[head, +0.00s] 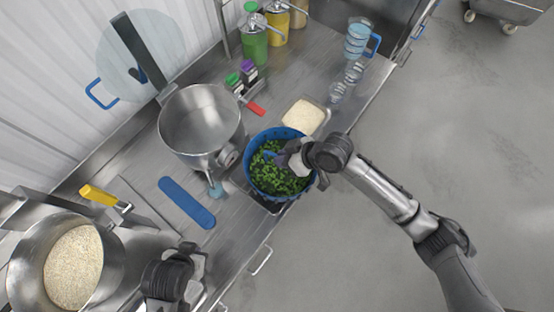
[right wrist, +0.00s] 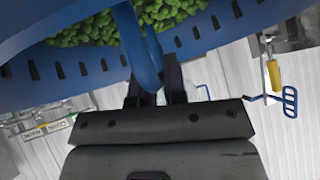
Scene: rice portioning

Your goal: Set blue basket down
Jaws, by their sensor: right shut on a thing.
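The blue basket (head: 250,178), full of green pieces, is at the front edge of the steel counter, right of the large pot. It appears to be over a steel tray (head: 264,204); I cannot tell if they touch. My right gripper (head: 283,157) is at the basket's right side. In the right wrist view, the fingers (right wrist: 155,92) are shut on the basket's blue handle, with the slotted basket wall (right wrist: 70,70) behind. My left gripper (head: 172,280) is at the bottom of the head view, away from the basket; its fingers are not clear.
The large steel pot (head: 200,118) stands close left of the basket. A tray of pale grains (head: 303,116) lies just behind it. A blue flat tool (head: 187,203) lies at left. A rice-filled pot (head: 75,268) stands at lower left. Pump bottles (head: 254,42) stand at the back.

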